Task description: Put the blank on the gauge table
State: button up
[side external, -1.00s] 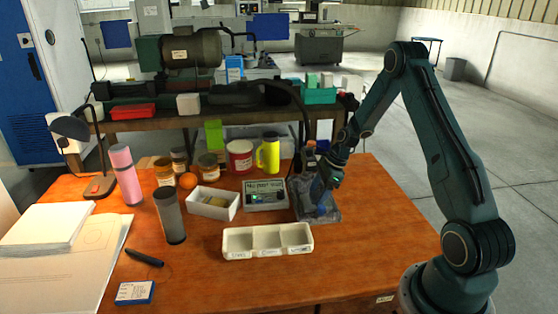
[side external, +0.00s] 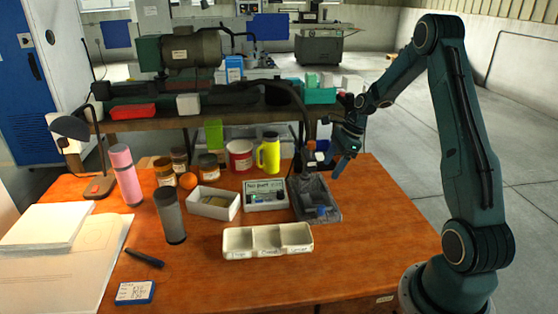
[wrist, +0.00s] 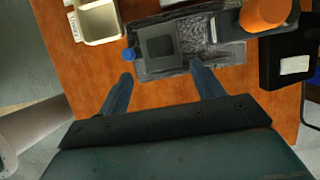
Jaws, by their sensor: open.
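My gripper (side external: 343,166) is open, with nothing visible between its blue fingers; in the wrist view its fingertips (wrist: 160,70) are spread apart at the near edge of a grey plate. This speckled dark plate (wrist: 200,66), which looks like the gauge table, also shows in the side view (side external: 331,194).
A display box (side external: 264,196) reading "No part" stands left of the plate. A white three-compartment tray (side external: 267,253) is in front. An orange-topped part (wrist: 265,12) rises at the plate's far end. A white box (side external: 213,216), a grey cylinder (side external: 170,216) and jars stand left.

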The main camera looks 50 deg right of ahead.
jog(key=shift+s+d+r, duration=0.15)
jog(key=shift+s+r, duration=0.1)
jog(key=shift+r, duration=0.4)
jog(key=s+a+r+n+h, duration=0.2)
jog(key=s+a+r+n, duration=0.2)
jog(key=a+r+n, duration=1.05)
jog(key=s+a+r+n+t, duration=0.1)
jog(key=s+a+r+n, duration=0.1)
jog(key=s+a+n, duration=0.4)
jog(key=s+a+r+n+t+h, duration=0.1)
jog(key=s+a+r+n, duration=0.1)
jog(key=s+a+n, duration=0.4)
jog(key=s, duration=0.4)
jog(key=shift+s+a+r, duration=0.2)
jog(key=shift+a+r, duration=0.1)
jog(key=shift+a, duration=0.05)
